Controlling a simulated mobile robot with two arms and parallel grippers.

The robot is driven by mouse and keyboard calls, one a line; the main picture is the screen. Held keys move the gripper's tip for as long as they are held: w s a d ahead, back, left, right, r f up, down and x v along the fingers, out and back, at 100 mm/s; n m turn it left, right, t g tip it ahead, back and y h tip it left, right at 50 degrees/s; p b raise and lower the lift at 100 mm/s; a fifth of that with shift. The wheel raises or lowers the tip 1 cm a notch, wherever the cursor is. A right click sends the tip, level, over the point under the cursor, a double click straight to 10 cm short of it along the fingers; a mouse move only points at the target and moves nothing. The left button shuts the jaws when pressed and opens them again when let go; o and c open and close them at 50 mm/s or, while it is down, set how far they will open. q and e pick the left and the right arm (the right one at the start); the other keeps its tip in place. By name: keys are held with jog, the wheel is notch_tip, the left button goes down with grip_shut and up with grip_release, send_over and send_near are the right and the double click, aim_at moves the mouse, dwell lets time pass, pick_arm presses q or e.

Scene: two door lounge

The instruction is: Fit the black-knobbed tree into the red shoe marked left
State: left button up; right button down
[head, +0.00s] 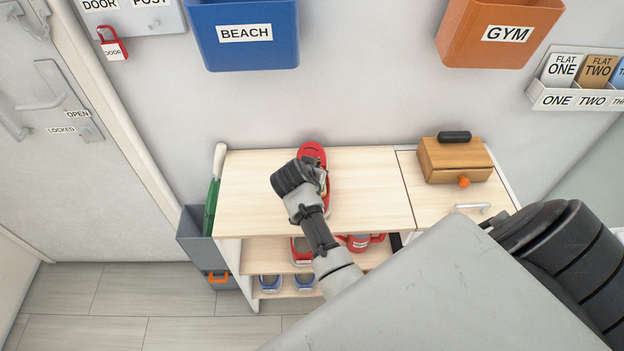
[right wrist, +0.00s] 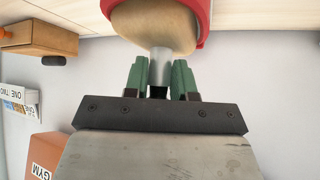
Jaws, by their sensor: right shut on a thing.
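A red shoe (head: 313,151) stands on the light wooden cabinet top, partly hidden behind my right gripper (head: 322,182). Its red rim (right wrist: 205,22) also shows in the right wrist view. There, a tan wooden block of a shoe tree (right wrist: 155,25) appears set within the red rim, with a grey stem (right wrist: 160,65) coming from it. My right gripper (right wrist: 160,80) has its green fingers shut around the stem end, where a dark part shows between them. How deep the tree sits and any mark on the shoe are hidden. My left gripper is not in view.
Red shoes (head: 300,250) and blue shoes (head: 270,283) stand on shelves below. A wooden box (head: 453,162) with a black handle and orange knob is on the right of the cabinet (head: 365,180). A grey bin (head: 197,240) stands left. The top between is clear.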

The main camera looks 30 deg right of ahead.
notch_tip(320, 180, down, 3)
jog(key=shift+r+b, duration=0.1)
jog(key=shift+b, duration=0.9)
jog(key=shift+f, duration=0.2)
jog(key=c, duration=1.2)
grip_release()
jog(key=shift+r, duration=0.1)
